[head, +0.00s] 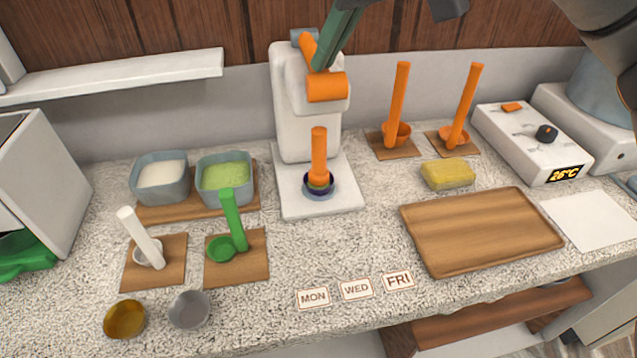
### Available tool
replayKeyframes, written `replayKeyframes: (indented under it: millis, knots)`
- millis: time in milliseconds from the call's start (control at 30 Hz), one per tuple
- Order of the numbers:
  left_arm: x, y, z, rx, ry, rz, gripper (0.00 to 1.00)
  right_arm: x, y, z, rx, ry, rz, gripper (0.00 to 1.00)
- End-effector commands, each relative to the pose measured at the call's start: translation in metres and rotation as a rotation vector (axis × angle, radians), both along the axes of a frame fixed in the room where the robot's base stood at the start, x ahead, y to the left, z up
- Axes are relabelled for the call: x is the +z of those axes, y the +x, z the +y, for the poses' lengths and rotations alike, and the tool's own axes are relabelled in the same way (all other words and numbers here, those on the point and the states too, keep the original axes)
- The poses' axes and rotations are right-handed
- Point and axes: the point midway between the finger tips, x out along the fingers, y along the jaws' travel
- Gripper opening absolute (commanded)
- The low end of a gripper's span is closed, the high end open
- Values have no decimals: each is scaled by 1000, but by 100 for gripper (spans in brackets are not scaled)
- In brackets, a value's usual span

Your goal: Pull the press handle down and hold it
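The press (291,120) is white and stands at the back middle of the counter. Its orange handle (327,88) is at the top front, a lever ending in a thick crossbar. My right gripper (318,66) comes in from the top, with teal fingers slanting down to the lever just above the crossbar. The fingers overlap in this view, so their gap and grip are unclear. Below, an orange upright rod (319,150) stands in a dark blue ring (318,185) on the white press base. My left gripper is out of view.
Two tubs (160,178) stand left of the press. White and green scoops (229,215) rest on wooden boards at front left. Orange scoops (397,100), a yellow sponge (447,174) and a wooden tray (480,232) are at right. Day cards (356,289) lie in front.

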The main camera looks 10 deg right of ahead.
Motion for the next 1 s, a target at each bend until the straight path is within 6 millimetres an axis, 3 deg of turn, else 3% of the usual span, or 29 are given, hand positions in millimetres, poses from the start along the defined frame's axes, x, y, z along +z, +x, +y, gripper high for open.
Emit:
replayKeyframes:
  millis: [233, 533, 1000]
  knots:
    - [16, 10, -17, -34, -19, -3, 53, -4, 0, -1, -1, -6, 8, 0]
    - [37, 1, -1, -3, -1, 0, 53, 33, 0, -1, 0, -6, 8, 0]
    - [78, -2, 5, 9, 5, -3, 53, 81, -1, 0, 2, -4, 6, 0]
